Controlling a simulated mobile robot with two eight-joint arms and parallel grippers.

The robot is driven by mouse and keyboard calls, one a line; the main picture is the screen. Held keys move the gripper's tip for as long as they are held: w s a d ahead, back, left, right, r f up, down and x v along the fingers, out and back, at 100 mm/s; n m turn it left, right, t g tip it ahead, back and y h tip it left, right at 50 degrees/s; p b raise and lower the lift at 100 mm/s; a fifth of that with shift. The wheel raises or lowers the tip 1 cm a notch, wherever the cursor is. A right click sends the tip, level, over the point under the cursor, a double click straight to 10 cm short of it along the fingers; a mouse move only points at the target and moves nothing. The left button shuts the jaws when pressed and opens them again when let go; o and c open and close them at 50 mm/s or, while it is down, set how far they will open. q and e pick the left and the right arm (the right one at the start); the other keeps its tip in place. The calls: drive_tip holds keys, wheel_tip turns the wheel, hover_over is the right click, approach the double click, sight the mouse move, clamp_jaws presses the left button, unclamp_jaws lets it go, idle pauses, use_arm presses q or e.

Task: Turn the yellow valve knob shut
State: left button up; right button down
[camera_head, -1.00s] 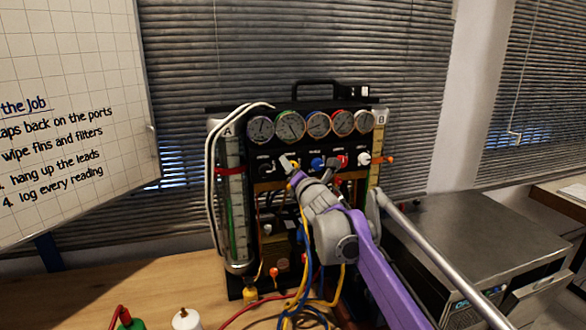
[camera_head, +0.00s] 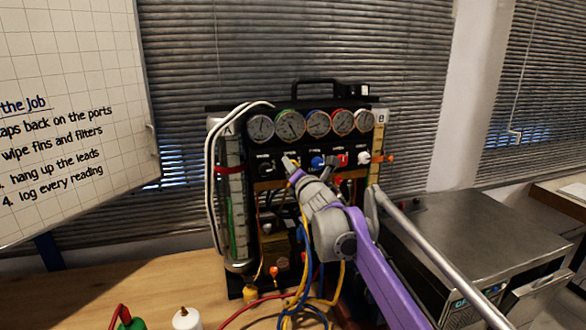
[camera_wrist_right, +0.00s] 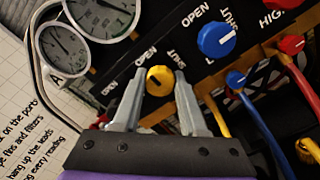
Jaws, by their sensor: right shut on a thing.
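The yellow valve knob (camera_wrist_right: 159,80) is on the black front panel of the gauge rig, beside OPEN and SHUT lettering in the right wrist view. My right gripper (camera_wrist_right: 160,75) has one grey finger on each side of the knob and is shut on it. A dark mark on the knob's face slants between the fingers. In the head view, my right gripper (camera_head: 291,163) reaches up to the panel under the gauges, and the knob is mostly hidden by its fingers. My left gripper is not in view.
A blue knob (camera_wrist_right: 216,40) sits right beside the gripped one, with red (camera_head: 343,160) and white (camera_head: 364,158) knobs further right. Gauges (camera_head: 290,124) line the rig's top. Yellow and blue hoses hang below my right wrist. A metal box (camera_head: 470,235) stands right of the rig.

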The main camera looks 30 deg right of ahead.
drive_tip(key=m+p, duration=0.1)
drive_tip(key=m, duration=0.2)
drive_tip(key=shift+r+m, duration=0.1)
drive_tip(key=shift+m, duration=0.3)
drive_tip(key=m, duration=0.3)
drive_tip(key=shift+m+p, duration=0.3)
drive_tip(key=shift+p, duration=0.05)
drive_tip(key=m, duration=0.5)
drive_tip(key=shift+m+b, duration=0.35)
drive_tip(key=shift+m, duration=2.45)
drive_tip(key=shift+c, duration=2.2)
unclamp_jaws()
